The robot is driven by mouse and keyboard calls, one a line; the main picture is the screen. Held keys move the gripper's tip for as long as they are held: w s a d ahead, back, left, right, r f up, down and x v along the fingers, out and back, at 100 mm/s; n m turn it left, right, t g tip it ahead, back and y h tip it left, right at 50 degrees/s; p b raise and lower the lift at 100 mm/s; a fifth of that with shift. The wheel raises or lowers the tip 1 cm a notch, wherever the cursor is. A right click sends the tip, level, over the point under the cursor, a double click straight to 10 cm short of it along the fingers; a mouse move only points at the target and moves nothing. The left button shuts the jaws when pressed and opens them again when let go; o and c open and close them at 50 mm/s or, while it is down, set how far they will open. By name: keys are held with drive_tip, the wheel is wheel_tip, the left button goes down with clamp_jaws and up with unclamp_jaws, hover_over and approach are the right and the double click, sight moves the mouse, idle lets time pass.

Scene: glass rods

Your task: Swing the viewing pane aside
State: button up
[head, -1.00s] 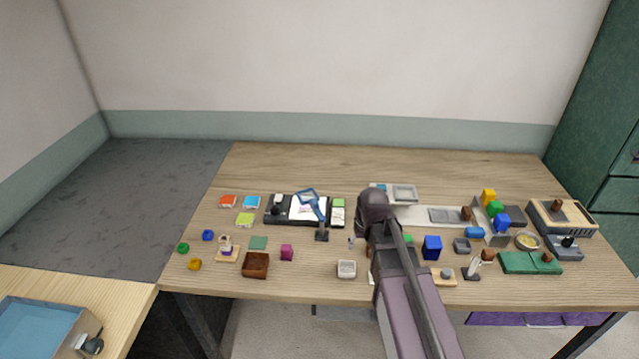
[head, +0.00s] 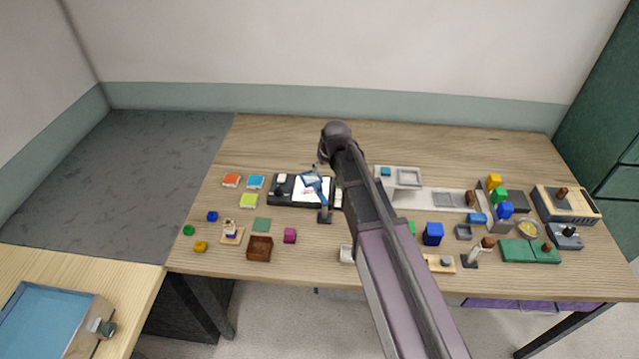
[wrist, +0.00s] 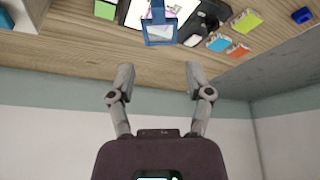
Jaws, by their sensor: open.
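The viewing pane, a blue-framed clear plate (head: 313,181), stands on a dark-footed post (head: 324,215) over a black tray (head: 276,192) with a white sheet. In the wrist view the blue frame (wrist: 160,33) lies top centre, with its arm running out of the top edge. My gripper (wrist: 160,76) is open and empty, its two fingers apart below the frame in that view. In the head view my gripper (head: 322,160) is just behind the pane and partly hidden by my wrist. I see no contact with the pane.
Left of the tray lie orange (head: 231,180), blue (head: 256,182) and lime (head: 248,200) squares. A grey-white fixture (head: 405,176) stands right of my arm. The table's back strip (head: 280,140) is clear. My arm hides part of the table's middle.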

sight(318, 185)
drive_tip(key=shift+w+d+f, duration=0.1)
drive_tip(key=shift+w+f, duration=0.05)
drive_tip(key=shift+f, duration=0.05)
drive_tip(key=b+x, duration=1.2)
drive_tip(key=x, duration=0.1)
drive_tip(key=shift+f+b, duration=0.25)
drive_tip(key=shift+b, duration=0.1)
idle(0.3)
clamp_jaws()
idle(0.4)
